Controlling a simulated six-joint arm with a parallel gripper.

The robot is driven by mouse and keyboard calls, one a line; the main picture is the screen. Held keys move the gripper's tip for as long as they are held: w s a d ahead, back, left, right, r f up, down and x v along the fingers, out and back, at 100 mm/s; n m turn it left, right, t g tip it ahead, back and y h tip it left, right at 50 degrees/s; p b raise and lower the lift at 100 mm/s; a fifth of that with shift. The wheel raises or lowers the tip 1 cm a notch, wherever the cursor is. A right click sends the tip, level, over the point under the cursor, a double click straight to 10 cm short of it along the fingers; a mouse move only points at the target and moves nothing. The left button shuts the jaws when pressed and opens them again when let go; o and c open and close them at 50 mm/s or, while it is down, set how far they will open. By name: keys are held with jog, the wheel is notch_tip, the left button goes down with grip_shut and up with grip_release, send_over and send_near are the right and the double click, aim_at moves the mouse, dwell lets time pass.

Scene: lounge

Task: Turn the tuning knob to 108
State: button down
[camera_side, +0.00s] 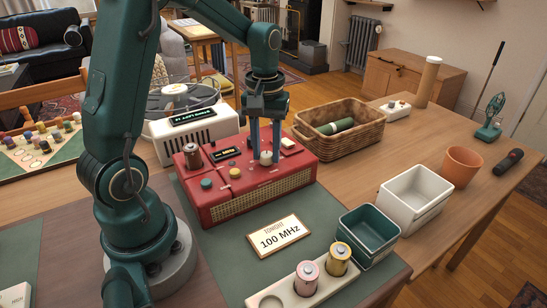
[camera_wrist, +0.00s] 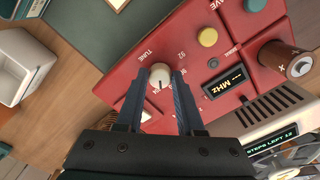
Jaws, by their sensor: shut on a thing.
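The cream tuning knob (camera_wrist: 160,76) is on top of the red radio (camera_side: 255,196), beside the printed word TUNE. It also shows in the side view (camera_side: 266,158). My gripper (camera_side: 264,152) points straight down, its two blue fingers shut on opposite sides of the knob. A dark pointer line shows on the knob in the wrist view, near the scale print; the exact number it points at is hard to read. The radio's small display (camera_wrist: 226,82) shows dashes and MHz, with no frequency. A card (camera_side: 279,236) in front of the radio reads TONIGHT 100 MHz.
A green knob (camera_side: 206,184), a yellow knob (camera_side: 235,173) and a battery (camera_side: 193,156) are also on the radio. A white device behind has a display (camera_side: 194,116) reading STEPS LEFT 12. A wicker basket (camera_side: 366,141) stands at right, bins (camera_side: 412,197) and a battery holder (camera_side: 272,300) nearer.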

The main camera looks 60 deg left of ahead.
aim_at(266, 154)
jog(key=m, duration=0.5)
jog(key=shift+m, duration=0.3)
jog(key=m, duration=0.5)
jog(key=shift+m, duration=0.3)
jog(key=c, duration=0.5)
grip_release()
jog(key=shift+r, duration=0.1)
jog(key=shift+r, duration=2.5)
